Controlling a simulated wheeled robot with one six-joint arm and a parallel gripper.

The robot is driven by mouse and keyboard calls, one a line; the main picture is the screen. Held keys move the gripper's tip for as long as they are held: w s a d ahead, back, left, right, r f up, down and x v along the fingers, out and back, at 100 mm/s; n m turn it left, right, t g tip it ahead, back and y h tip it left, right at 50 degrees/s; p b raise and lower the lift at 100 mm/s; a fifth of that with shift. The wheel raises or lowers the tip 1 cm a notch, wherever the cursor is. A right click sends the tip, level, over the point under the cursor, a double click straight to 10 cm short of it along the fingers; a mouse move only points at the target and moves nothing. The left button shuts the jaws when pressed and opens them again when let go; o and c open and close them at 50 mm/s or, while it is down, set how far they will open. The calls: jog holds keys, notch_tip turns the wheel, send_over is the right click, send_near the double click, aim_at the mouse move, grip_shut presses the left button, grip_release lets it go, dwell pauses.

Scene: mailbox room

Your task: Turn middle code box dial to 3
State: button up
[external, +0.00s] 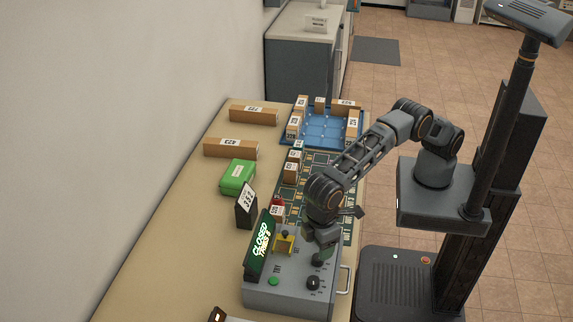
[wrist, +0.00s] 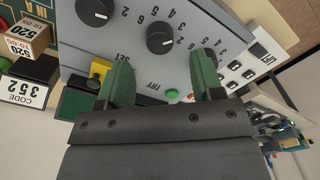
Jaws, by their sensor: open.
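The grey code box (external: 262,297) stands at the near end of the table. Its black middle dial (wrist: 160,39) shows in the wrist view with a short white pointer mark; numbers ring it, some cut off or hard to read. Another dial (wrist: 95,11) sits to its left. A third, to the right, is mostly hidden behind my right finger. My gripper (wrist: 163,74) is open, with its green fingers apart and nothing between them, just short of the middle dial in the picture. In the external view my gripper (external: 322,250) is low over the box's dials and hides part of them.
The box also has a green button (wrist: 172,93), a yellow lever (wrist: 99,70) and a lit "CLOSED" sign (external: 261,245). A card reading "CODE 352" (wrist: 25,91) stands beside it. Parcels, a green package (external: 237,177) and a blue tray (external: 325,129) lie farther along the table.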

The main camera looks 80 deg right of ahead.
notch_tip(320, 180, up, 9)
dwell(0.3)
jog(key=shift+f, duration=0.15)
dwell(0.4)
send_over(316, 259)
jog(key=d, duration=0.2)
jog(key=shift+n, duration=0.4)
jog(key=f, duration=0.5)
jog(key=shift+s, duration=0.3)
jog(key=w+d+r+m, duration=0.1)
jog(key=d+r+m, duration=0.15)
jog(key=d, duration=1.65)
jog(key=s+d+r+m+t, duration=0.1)
jog(key=s+d+m, duration=0.1)
jog(key=d, duration=0.7)
jog(key=s+d+r+m+t, duration=0.1)
jog(key=s+d+m+t, duration=0.1)
jog(key=s+d, duration=0.3)
jog(key=s+d+r+m+t, duration=0.1)
jog(key=s+d, duration=0.3)
jog(key=d, duration=0.9)
jog(key=shift+s+d+r+m, duration=0.2)
jog(key=shift+d+r+m, duration=0.25)
jog(key=shift+m, duration=0.2)
